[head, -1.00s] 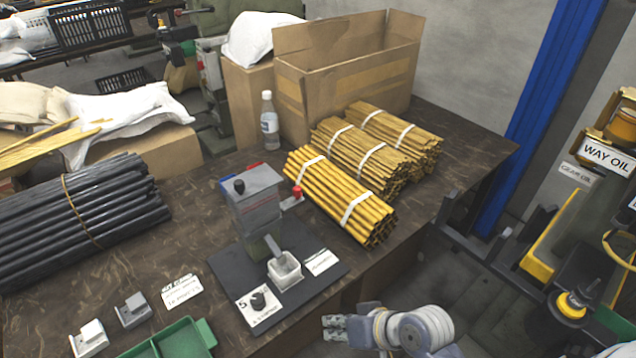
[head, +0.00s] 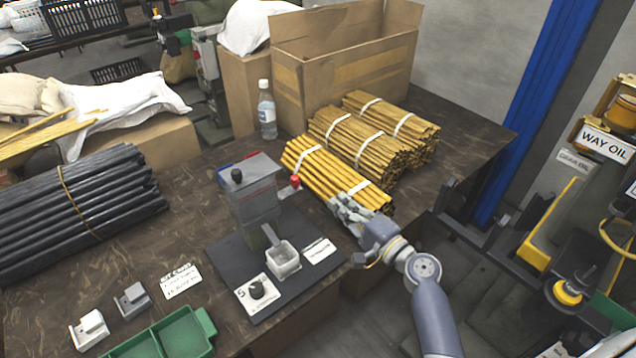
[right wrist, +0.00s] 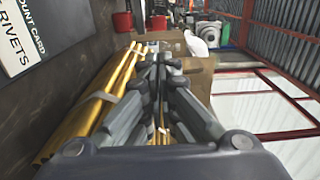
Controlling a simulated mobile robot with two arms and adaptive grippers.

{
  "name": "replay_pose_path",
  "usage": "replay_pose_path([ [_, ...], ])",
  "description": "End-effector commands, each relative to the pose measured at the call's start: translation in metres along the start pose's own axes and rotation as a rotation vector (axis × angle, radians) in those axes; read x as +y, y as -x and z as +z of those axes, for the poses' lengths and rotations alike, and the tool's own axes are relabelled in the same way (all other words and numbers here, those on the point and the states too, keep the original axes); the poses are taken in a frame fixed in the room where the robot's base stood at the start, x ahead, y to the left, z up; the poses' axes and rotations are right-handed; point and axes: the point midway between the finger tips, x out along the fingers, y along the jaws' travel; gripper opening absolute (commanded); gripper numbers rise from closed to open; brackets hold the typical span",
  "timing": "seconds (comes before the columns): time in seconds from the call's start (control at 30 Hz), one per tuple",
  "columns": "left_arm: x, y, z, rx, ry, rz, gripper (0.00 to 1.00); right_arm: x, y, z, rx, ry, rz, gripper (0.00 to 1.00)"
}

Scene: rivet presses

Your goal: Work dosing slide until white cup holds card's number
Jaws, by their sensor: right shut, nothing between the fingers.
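The grey dosing block (head: 255,190) stands on a dark base plate (head: 225,262) on the table. A red knob (head: 295,181) sticks out at its right side, and a chute slopes from its front to the white cup (head: 284,262). The cup's contents are too small to tell. My left gripper is not in view.
Bundled yellow rods (head: 325,170) lie right of the block, with a bottle (head: 267,112) and cardboard box (head: 345,60) behind. A count card (right wrist: 25,35) shows in the right wrist view. Dark rods (head: 75,215) lie left; a green tray (head: 205,325) and small blocks are in front.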

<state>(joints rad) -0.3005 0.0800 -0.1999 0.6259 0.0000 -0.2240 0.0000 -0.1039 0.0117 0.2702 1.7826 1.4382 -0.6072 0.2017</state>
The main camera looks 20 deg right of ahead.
Motion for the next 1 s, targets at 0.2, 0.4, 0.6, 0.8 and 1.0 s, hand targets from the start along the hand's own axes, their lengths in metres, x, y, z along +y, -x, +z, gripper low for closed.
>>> replay_pose_path([
  [0.2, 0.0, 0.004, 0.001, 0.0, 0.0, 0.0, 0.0, -0.003, -0.021, -0.002, 0.004, -0.009, -0.007, 0.0],
  [0.4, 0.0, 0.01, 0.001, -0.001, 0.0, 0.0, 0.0, -0.004, -0.057, -0.002, 0.004, -0.007, -0.006, 0.0],
  [0.6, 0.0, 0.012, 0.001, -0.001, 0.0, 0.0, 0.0, -0.002, -0.085, -0.001, 0.003, -0.006, -0.004, 0.0],
  [0.8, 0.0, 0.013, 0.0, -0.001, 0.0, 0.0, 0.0, -0.001, -0.099, -0.001, 0.003, -0.005, -0.004, 0.0],
  [1.0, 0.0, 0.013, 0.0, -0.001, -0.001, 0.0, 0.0, -0.001, -0.1, -0.001, 0.003, -0.005, -0.002, 0.0],
])
